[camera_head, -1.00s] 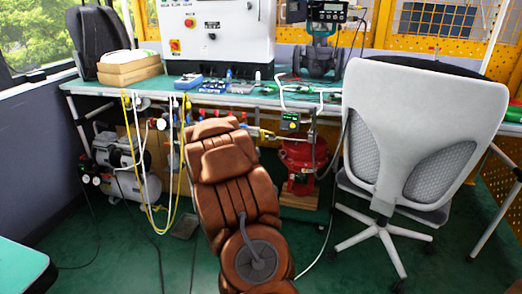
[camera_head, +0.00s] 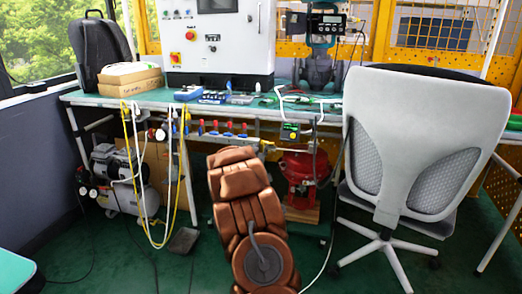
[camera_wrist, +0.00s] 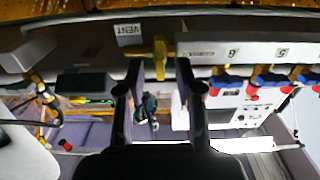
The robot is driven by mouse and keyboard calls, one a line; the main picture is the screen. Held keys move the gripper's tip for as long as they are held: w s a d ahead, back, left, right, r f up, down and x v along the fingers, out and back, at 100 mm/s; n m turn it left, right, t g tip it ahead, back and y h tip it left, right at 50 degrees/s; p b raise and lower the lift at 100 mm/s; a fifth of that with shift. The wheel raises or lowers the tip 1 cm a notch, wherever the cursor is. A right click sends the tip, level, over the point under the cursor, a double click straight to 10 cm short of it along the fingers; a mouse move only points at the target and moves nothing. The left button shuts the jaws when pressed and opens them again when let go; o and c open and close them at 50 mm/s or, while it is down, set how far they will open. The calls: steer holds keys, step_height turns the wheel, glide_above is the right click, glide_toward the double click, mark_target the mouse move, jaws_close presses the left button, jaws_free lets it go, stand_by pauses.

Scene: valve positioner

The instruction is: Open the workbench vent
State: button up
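In the wrist view, a white label reading VENT (camera_wrist: 129,33) sits on the rail beside a small yellow valve handle (camera_wrist: 160,57). My gripper (camera_wrist: 159,68) is open, with its two dark fingers apart and the yellow handle at the gap between their tips. I cannot tell whether either finger touches it. In the head view my brown arm reaches toward the front of the workbench (camera_head: 90,97). My gripper is hidden there, and I cannot make out the vent handle.
Blue-handled valves (camera_wrist: 228,77) with numbered labels line the same rail, right of the gripper. In the head view, an office chair (camera_head: 425,140) stands close on the right. Yellow and white hoses (camera_head: 140,190) hang at the left. A red vessel (camera_head: 302,175) stands under the bench.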

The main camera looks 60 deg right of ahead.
steer(key=shift+w+d, duration=0.25)
steer(key=shift+d, duration=0.4)
steer(key=shift+c, duration=0.2)
jaws_close()
